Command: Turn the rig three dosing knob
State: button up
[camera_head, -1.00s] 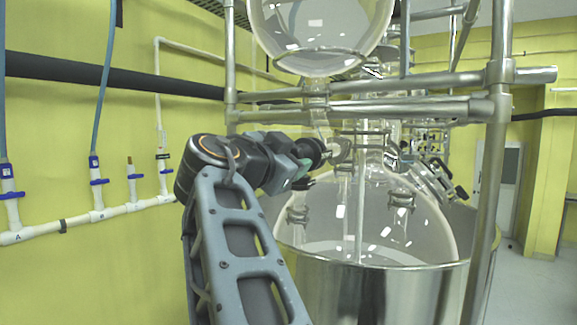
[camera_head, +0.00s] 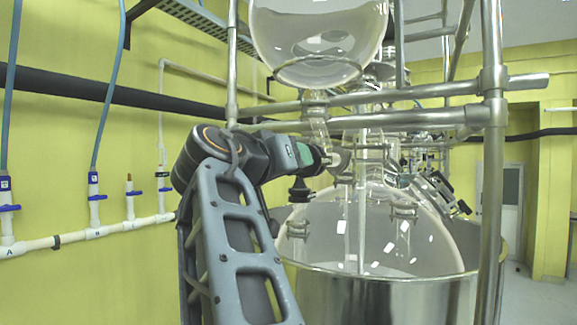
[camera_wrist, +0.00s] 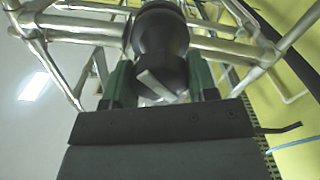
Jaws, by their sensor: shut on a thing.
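The dosing knob is black and rounded. In the wrist view the knob (camera_wrist: 160,38) sits between the two green fingers of my gripper (camera_wrist: 160,82), which is shut on it. A pale lever-like piece crosses in front of the knob's lower part. In the head view my gripper (camera_head: 312,156) reaches in from the left at the glass neck below the upper round vessel (camera_head: 318,40). The knob (camera_head: 321,158) is small and mostly hidden by the fingers there. I cannot read a rig number.
Steel frame bars (camera_head: 400,120) cross just above my gripper, and a steel post (camera_head: 491,200) stands at right. A large glass vessel (camera_head: 430,235) sits in a steel tub (camera_head: 385,300) below. White pipes with blue valves (camera_head: 95,232) run along the yellow wall at left.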

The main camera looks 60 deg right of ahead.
jog(key=n, duration=0.3)
jog(key=shift+n, duration=0.4)
jog(key=n, duration=0.3)
jog(key=shift+n, duration=0.3)
jog(key=n+p, duration=0.1)
jog(key=n, duration=0.5)
jog(key=shift+r+p, duration=0.1)
jog(key=shift+p, duration=0.25)
jog(key=n+p, duration=0.2)
jog(key=n, duration=0.5)
jog(key=shift+n, duration=0.3)
jog(key=n+p, duration=0.2)
jog(key=n, duration=0.1)
jog(key=shift+n+p, duration=0.5)
jog(key=shift+n, duration=0.8)
jog(key=shift+n, duration=0.3)
